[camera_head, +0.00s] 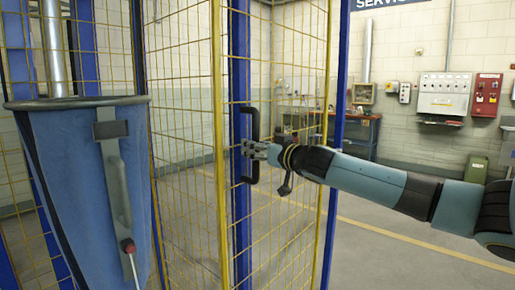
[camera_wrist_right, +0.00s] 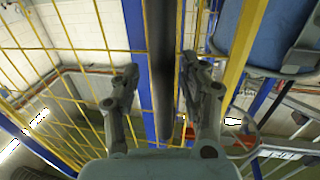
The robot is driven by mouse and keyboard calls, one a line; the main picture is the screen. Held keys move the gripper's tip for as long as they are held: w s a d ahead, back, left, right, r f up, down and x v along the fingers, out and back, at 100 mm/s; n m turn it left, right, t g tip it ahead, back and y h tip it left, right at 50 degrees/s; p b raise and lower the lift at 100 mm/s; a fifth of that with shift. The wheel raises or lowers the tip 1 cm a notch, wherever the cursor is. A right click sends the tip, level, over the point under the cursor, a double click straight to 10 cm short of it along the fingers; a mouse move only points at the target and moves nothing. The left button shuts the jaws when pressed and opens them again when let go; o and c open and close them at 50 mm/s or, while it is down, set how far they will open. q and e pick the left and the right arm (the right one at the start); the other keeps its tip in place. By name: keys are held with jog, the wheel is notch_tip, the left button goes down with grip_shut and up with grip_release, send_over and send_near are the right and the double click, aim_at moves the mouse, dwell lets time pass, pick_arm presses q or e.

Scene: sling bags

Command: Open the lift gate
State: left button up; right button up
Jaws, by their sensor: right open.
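The lift gate is a yellow wire-mesh panel (camera_head: 290,95) in a yellow frame, between blue posts. A black upright bar handle (camera_head: 254,112) is on it, beside a blue post (camera_head: 239,60). My right gripper (camera_head: 251,150) reaches in from the right at the handle's middle height. In the right wrist view, the dark handle bar (camera_wrist_right: 163,60) runs between the two spread fingers of the right gripper (camera_wrist_right: 158,85), with gaps on both sides. I cannot tell whether the gate stands ajar. My left gripper is not in view.
A large blue bag (camera_head: 80,190) hangs at the left, close to the mesh. A workbench (camera_head: 350,135), a grey panel box (camera_head: 444,95) and a red box (camera_head: 487,94) are at the back wall. The floor (camera_head: 390,215) right of the gate is clear.

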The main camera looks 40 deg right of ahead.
jog(key=s+a, duration=0.1)
jog(key=s, duration=0.6)
jog(key=shift+s, duration=0.2)
dwell(0.6)
